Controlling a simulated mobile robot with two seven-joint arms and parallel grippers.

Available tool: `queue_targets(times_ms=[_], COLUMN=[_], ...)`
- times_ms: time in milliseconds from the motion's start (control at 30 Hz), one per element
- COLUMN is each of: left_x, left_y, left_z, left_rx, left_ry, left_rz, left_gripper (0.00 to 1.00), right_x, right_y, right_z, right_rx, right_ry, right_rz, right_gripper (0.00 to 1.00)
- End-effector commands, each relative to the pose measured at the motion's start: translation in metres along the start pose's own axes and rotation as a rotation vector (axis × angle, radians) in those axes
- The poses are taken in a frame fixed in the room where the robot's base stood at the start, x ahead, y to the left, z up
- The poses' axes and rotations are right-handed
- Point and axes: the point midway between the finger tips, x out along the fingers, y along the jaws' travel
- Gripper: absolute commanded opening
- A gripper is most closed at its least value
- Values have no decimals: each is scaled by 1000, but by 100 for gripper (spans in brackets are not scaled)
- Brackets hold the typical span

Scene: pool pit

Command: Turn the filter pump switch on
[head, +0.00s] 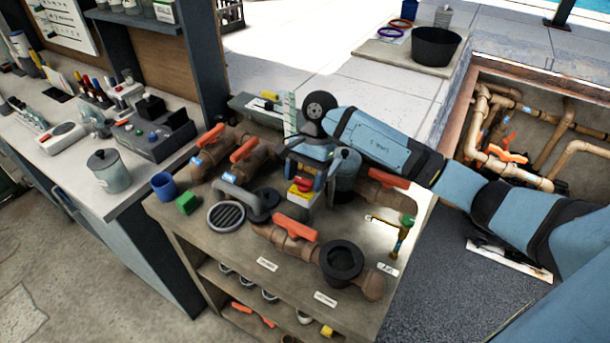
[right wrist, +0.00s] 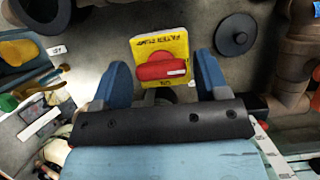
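The filter pump switch is a yellow plate (right wrist: 160,45) with a red knob (right wrist: 162,71), lettered "FILTER PUMP". In the right wrist view the knob lies crosswise, with a white mark at its right end. In the head view the switch (head: 301,190) sits on the workbench among pipe fittings, partly covered by my gripper. My right gripper (right wrist: 162,75) is open and empty, pointing down at the switch. One blue finger is on each side of the knob, with gaps visible; whether the tips are at knob height I cannot tell. My left gripper is not in view.
Orange-handled valves (head: 297,228), a black flanged pipe (head: 342,262), a round grate (head: 226,216), a green block (head: 187,203) and a blue cup (head: 164,185) crowd the bench (head: 245,262). A pit with pipes (head: 520,165) lies at right. A side counter stands at left.

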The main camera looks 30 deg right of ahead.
Motion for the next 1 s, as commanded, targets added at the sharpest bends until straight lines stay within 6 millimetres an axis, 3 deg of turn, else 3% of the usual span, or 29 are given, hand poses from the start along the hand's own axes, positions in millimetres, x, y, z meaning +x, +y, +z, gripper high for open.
queue_targets(times_ms=[33, 133, 167, 567, 1000], left_x=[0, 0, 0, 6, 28], left_y=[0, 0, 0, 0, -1], left_z=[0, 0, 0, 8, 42], left_rx=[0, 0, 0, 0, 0], left_ry=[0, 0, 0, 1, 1], left_rz=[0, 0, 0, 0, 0], left_gripper=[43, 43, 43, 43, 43], right_x=[0, 0, 0, 1, 3], right_y=[0, 0, 0, 1, 2], right_z=[0, 0, 0, -2, -2], right_rx=[0, 0, 0, 64, 389], right_ry=[0, 0, 0, 1, 2], right_rz=[0, 0, 0, -27, -163], right_gripper=[56, 33, 29, 30, 30])
